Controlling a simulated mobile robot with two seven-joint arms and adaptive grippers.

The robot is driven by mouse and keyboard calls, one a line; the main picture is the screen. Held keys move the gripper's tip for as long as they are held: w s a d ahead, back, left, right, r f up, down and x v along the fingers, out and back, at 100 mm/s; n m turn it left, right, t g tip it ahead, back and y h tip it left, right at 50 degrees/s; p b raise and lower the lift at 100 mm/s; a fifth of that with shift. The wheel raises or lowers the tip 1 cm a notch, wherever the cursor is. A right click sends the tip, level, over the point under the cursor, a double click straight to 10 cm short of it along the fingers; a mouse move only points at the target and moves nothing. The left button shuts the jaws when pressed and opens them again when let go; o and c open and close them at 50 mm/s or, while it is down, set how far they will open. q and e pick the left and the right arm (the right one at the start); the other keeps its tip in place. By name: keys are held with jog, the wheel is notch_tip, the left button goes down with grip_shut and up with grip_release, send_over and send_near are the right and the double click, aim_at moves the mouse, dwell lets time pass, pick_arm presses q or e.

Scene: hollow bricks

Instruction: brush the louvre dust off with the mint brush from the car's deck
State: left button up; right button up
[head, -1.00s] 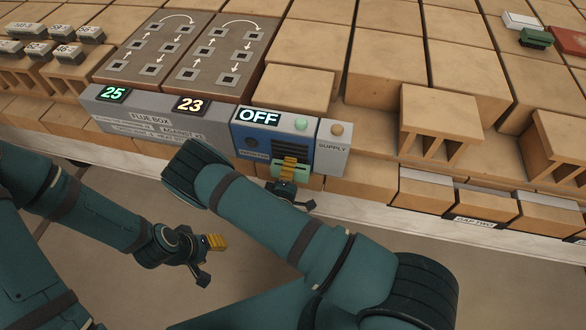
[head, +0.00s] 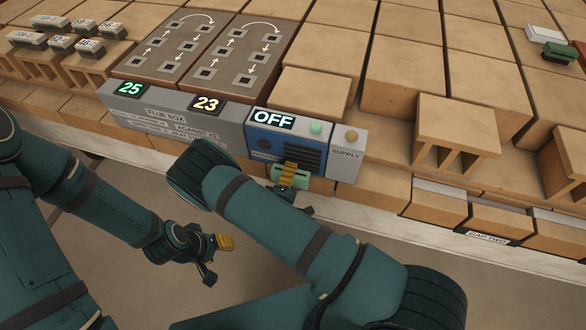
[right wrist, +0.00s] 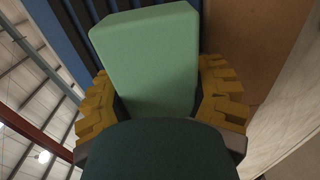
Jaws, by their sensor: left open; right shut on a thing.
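The mint brush (head: 290,178) is held in my right gripper (head: 290,172), whose yellow fingers are shut on it. In the right wrist view the brush (right wrist: 150,60) fills the space between both fingers (right wrist: 160,100). It is just in front of and below the dark louvre (head: 309,158) on the blue unit (head: 262,147). Blue and dark slats show behind the brush in the wrist view. Contact with the louvre cannot be told, and no dust can be made out. My left gripper (head: 222,242) is open and empty, low over the floor.
The blue unit's display reads OFF (head: 273,120). The grey flue box (head: 170,120) on its left shows 25 and 23. A grey supply box (head: 347,150) adjoins on the right. Floor lies clear in front.

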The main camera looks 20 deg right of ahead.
jog(key=shift+v, duration=2.15)
jog(key=shift+s, duration=0.1)
jog(key=v, duration=0.2)
jog(key=shift+s+a, duration=0.25)
jog(key=shift+s, duration=0.1)
jog(key=shift+r, duration=0.1)
